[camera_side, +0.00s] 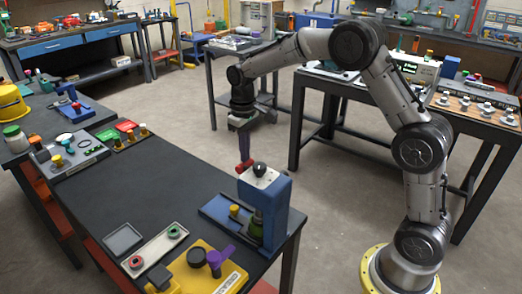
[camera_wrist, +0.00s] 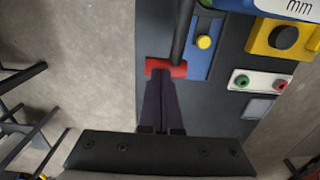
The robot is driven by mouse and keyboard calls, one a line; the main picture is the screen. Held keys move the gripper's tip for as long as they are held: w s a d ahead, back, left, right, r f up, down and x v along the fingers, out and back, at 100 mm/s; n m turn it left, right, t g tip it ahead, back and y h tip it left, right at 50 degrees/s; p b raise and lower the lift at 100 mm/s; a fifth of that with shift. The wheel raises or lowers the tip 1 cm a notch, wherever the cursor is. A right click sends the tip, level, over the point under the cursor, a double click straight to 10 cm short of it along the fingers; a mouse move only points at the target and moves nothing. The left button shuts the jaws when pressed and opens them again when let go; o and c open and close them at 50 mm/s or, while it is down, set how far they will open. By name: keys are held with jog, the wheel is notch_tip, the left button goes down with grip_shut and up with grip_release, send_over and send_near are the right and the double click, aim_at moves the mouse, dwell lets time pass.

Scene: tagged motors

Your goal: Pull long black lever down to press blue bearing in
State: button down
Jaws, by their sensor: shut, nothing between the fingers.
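A blue arbor press (camera_side: 274,207) stands at the right edge of the near table. Its long black lever (camera_wrist: 184,30) runs to a red cross grip (camera_wrist: 166,68), which also shows in the side view (camera_side: 244,167). My gripper (camera_wrist: 160,80) is shut and empty, with its dark fingertips right at the red grip. In the side view my gripper (camera_side: 244,156) points down just above the grip; I cannot tell whether it touches. I cannot make out the blue bearing.
A yellow knob (camera_wrist: 204,41) stands on the press's blue base (camera_wrist: 201,66). A yellow fixture (camera_side: 213,273), a white strip with green and red rings (camera_side: 155,250) and a grey tray (camera_side: 123,240) lie nearby. The middle of the table is clear.

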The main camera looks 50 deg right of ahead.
jog(key=shift+f, duration=0.75)
jog(key=shift+s+f, duration=0.1)
jog(key=shift+f, duration=0.1)
jog(key=shift+s+f, duration=0.2)
jog(key=shift+f, duration=0.45)
jog(key=shift+w+r, duration=0.1)
jog(key=shift+r, duration=3.85)
notch_tip(320, 180, up, 10)
jog(key=shift+f, duration=0.15)
